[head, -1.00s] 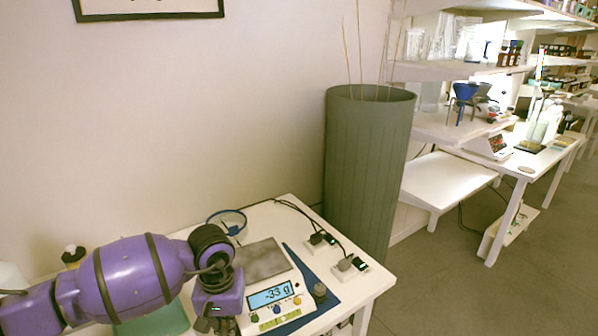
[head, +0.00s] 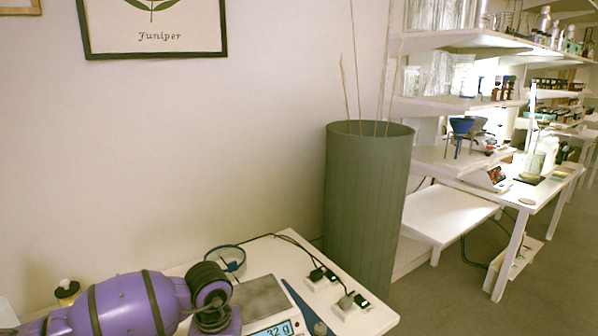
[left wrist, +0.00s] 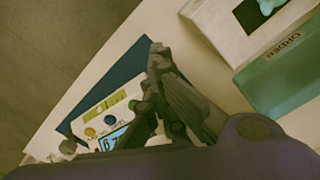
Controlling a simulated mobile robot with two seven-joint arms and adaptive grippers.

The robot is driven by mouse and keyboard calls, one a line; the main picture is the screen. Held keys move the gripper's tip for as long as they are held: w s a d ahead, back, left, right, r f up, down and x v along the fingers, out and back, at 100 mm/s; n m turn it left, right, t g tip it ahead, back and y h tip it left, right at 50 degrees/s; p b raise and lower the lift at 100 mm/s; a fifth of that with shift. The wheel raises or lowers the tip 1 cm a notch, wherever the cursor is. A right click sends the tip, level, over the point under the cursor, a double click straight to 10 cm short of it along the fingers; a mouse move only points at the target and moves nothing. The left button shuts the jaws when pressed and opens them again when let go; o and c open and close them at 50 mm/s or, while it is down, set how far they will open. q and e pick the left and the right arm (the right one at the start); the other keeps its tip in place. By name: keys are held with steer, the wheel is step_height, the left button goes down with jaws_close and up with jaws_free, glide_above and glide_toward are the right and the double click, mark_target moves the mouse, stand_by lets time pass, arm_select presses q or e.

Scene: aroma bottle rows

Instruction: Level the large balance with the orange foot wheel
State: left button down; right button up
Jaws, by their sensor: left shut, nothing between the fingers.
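The large balance (head: 262,298) is cut off at the bottom of the head view; its grey pan and part of its display (head: 272,329), ending in "32 g", show. In the left wrist view its white front panel (left wrist: 121,94) has a yellow-green level vial (left wrist: 104,105), a blue disc (left wrist: 110,119) and an orange disc (left wrist: 90,132). I cannot tell whether the orange disc is the foot wheel. The vial's bubble is too small to read. My left gripper (left wrist: 151,78) is shut and empty over the panel's edge, near a green disc (left wrist: 133,104). My right gripper is out of view.
A blue mat (left wrist: 119,70) lies under the balance. A tall green bin (head: 366,200) stands past the table corner.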

arm_select(q)
steer(key=shift+s+a+f+b, duration=0.15)
steer(key=shift+a+f+b, duration=0.3)
steer(key=shift+f, duration=0.2)
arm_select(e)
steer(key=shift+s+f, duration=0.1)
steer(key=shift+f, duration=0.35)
arm_select(q)
steer(key=shift+a+b, duration=0.35)
steer(key=shift+w+a+r, duration=0.15)
steer(key=shift+w+r, duration=0.05)
steer(key=shift+w, duration=0.1)
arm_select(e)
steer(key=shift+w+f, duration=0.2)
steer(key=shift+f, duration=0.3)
arm_select(q)
steer(key=shift+r, duration=0.2)
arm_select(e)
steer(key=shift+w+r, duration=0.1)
arm_select(q)
steer(key=shift+s+a, duration=0.15)
steer(key=shift+s, duration=0.2)
step_height(320, 180, up, 6)
steer(key=p, duration=0.2)
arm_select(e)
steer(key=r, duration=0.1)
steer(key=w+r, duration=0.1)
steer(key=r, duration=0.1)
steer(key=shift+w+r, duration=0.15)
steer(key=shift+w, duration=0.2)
